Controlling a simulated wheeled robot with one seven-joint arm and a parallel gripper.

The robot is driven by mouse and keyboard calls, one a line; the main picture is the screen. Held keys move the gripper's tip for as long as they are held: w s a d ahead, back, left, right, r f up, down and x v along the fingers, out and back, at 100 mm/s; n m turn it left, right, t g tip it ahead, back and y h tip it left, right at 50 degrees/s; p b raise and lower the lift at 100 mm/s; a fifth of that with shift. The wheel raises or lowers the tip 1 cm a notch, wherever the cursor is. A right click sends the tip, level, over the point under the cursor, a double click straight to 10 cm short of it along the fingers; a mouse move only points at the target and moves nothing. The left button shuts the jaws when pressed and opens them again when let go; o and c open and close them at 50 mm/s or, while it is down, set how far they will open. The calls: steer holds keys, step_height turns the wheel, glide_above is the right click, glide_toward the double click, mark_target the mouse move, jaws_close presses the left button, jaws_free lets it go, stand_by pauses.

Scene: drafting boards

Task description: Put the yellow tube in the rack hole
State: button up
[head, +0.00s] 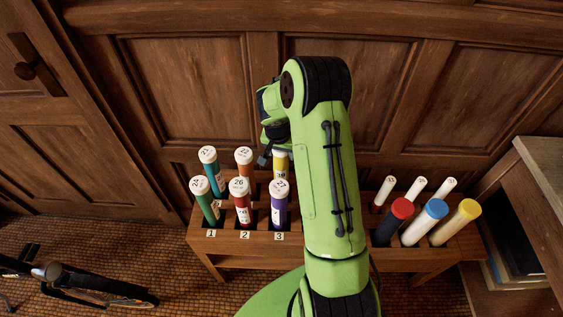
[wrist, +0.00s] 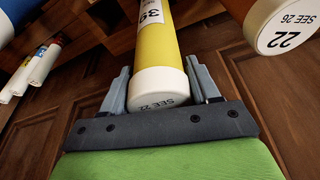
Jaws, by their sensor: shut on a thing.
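The yellow tube (head: 281,164) with a dark-marked label shows at the back of the wooden rack (head: 228,242), third column, partly hidden by my arm. In the wrist view, the yellow tube (wrist: 178,35) has a white cap at its near end and sits between the two fingers of my gripper (wrist: 157,75). My gripper is shut on it near the capped end. In the head view my arm covers most of my gripper. The tube's lower end and the hole beneath it are hidden, so I cannot tell whether it is in a hole.
Teal (head: 210,165), orange (head: 244,162), green (head: 206,200), red (head: 241,200) and purple (head: 279,205) tubes stand close by. Red-, blue- and yellow-ended tubes (head: 464,215) lean at the rack's right. A wooden cabinet (head: 540,170) is at far right. Panelled wall stands behind.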

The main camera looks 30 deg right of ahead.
steer(key=shift+f+b, duration=0.5)
steer(key=shift+f, duration=1.55)
steer(key=o, duration=1.5)
steer(key=shift+o, duration=0.2)
steer(key=p+v, duration=0.3)
steer(key=v, duration=0.9)
steer(key=shift+r, duration=0.1)
steer(key=s+a+r+n+t, duration=0.1)
steer(key=s+a+r+n, duration=0.1)
steer(key=s+a+r, duration=0.45)
steer(key=s+a+r+n+t, duration=0.1)
steer(key=s+a+r+n, duration=0.15)
steer(key=r, duration=0.65)
steer(key=s+a+r+n+y, duration=0.1)
steer(key=s+a+n, duration=0.1)
steer(key=s, duration=0.6)
steer(key=s+a+r+n+t+y, duration=0.1)
steer(key=s+a+n, duration=0.2)
steer(key=s, duration=0.5)
steer(key=shift+a+r+t, duration=0.3)
steer(key=shift+a+r, duration=0.05)
steer(key=shift+r, duration=0.05)
steer(key=shift+w, duration=0.1)
